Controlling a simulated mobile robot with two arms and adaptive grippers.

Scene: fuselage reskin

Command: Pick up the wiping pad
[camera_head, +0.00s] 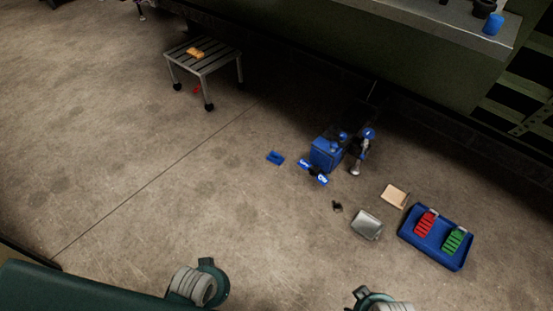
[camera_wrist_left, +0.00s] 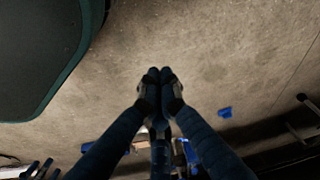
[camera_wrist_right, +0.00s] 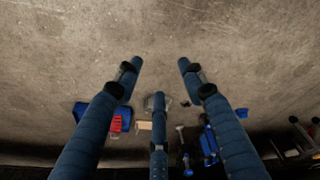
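I cannot tell for certain which item is the wiping pad. A flat beige pad (camera_head: 394,196) lies on the floor between a silver box and a blue tray in the head view; it also shows in the right wrist view (camera_wrist_right: 144,126). A folded orange-yellow item (camera_head: 195,53) lies on the stool. My left gripper (camera_wrist_left: 160,74) has its fingertips together, with nothing seen between them. My right gripper (camera_wrist_right: 159,66) is spread open and empty, with bare floor between its fingertips. Neither gripper's fingers show in the head view.
A slatted stool (camera_head: 215,63) stands at the upper left. On the floor are a blue tray (camera_head: 424,257) with red and green items, a silver box (camera_head: 367,225), a blue machine (camera_head: 324,153) and a small blue block (camera_head: 275,158). A dark green structure (camera_head: 440,65) runs behind. The left floor is clear.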

